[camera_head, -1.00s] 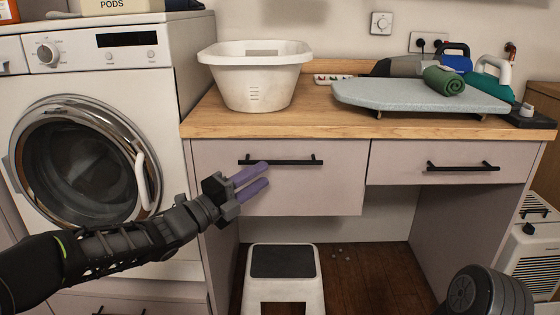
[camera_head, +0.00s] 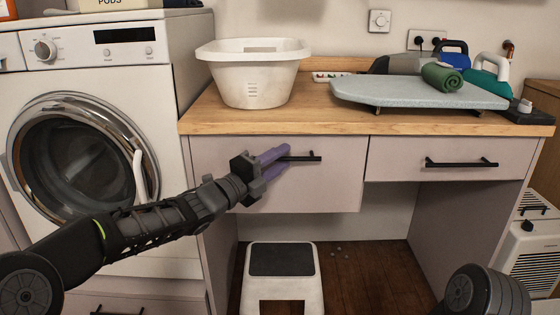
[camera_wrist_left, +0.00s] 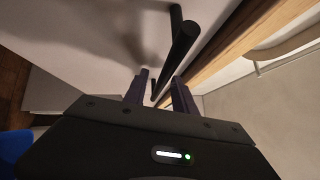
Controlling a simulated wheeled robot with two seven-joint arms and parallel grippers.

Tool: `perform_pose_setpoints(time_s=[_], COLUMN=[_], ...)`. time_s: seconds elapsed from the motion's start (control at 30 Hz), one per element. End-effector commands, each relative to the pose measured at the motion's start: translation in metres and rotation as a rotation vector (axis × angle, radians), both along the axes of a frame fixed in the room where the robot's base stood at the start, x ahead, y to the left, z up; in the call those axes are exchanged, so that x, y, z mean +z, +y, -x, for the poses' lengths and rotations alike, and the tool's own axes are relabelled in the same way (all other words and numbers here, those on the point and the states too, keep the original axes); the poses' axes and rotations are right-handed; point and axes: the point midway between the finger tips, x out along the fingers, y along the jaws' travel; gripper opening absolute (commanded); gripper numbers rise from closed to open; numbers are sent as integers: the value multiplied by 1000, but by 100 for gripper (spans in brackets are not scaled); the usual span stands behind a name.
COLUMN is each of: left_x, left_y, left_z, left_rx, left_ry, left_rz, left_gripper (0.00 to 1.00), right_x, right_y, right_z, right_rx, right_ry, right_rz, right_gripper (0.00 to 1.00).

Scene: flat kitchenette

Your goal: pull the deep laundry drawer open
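The deep laundry drawer (camera_head: 330,185) is the taller pale front on the left under the wooden counter. It looks shut, and its black bar handle (camera_head: 306,158) runs along its upper part. My left gripper (camera_head: 283,160) reaches in from the left, its purple fingers over the left part of the handle. In the left wrist view the handle (camera_wrist_left: 182,43) runs down toward the gap between the two fingers (camera_wrist_left: 160,80). The fingers are apart, with no clear grip on the bar. Whether they touch it is hard to tell. My right gripper is out of view.
A white basin (camera_head: 253,82) and an ironing board (camera_head: 415,95) with a rolled green towel stand on the counter (camera_head: 310,118). A shallower drawer (camera_head: 450,160) is at the right. A step stool (camera_head: 282,262) stands below the drawer. A washing machine (camera_head: 95,80) is at the left.

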Motion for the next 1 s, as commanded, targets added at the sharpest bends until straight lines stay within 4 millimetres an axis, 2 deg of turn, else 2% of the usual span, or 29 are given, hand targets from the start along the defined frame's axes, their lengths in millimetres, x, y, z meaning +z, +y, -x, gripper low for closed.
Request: perform_pose_setpoints(time_s=[0.27,0.67,1.0], left_x=[0,0,0], left_y=[-1,-1,-1], left_z=[-1,-1,-1], left_rx=[0,0,0], left_ry=[1,1,1], left_rz=[0,0,0], left_gripper=[32,0,0], right_x=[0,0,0], right_y=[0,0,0], right_z=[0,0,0], right_rx=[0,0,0], right_ry=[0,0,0], right_rz=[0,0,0], right_gripper=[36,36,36])
